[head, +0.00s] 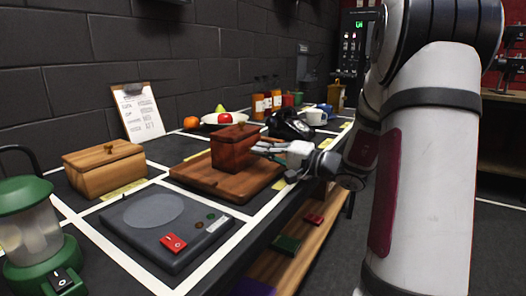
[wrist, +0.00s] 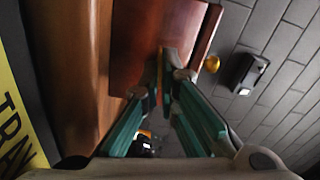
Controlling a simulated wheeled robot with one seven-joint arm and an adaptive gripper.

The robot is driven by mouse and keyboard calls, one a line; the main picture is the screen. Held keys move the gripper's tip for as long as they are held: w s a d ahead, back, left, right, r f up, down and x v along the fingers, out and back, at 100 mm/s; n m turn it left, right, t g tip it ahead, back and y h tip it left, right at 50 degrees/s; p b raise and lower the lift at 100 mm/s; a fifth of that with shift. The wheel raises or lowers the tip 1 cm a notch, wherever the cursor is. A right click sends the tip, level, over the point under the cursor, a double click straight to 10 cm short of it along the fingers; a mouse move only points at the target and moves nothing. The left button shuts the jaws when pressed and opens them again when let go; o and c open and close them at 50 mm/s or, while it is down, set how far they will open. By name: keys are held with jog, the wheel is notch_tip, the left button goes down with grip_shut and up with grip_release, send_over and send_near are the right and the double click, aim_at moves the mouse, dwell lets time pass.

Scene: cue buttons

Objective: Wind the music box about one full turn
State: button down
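The music box looks to be the red-brown wooden box (head: 232,150) with a knobbed lid, standing on a wooden board (head: 196,180). In the wrist view its reddish side (wrist: 135,45) fills the upper middle, and a small brass-coloured knob (wrist: 212,64) shows past the lid edge. My gripper (head: 262,149) is at the right side of the box. In the wrist view my gripper's fingers (wrist: 168,62) come together close to that side, with a thin brass-coloured strip (wrist: 160,75) between them, apparently the winding key. The fingers hide most of it.
A lighter wooden box (head: 103,170), a dark pad with a red switch (head: 173,243) and a green lantern (head: 28,235) stand left. A black telephone (head: 290,125), a fruit bowl (head: 222,122) and bottles stand behind. The counter's front edge is close below my gripper.

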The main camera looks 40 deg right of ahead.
jog(key=m+p, duration=0.3)
jog(key=m, duration=0.4)
jog(key=m+p, duration=0.4)
jog(key=m, duration=0.1)
jog(key=shift+f, duration=0.15)
jog(key=shift+f+m+p, duration=0.1)
jog(key=shift+m+p, duration=0.7)
jog(key=shift+m, duration=0.4)
jog(key=c, duration=1.8)
grip_release()
jog(key=shift+c, duration=0.2)
jog(key=shift+s, duration=0.1)
jog(key=v, duration=1.2)
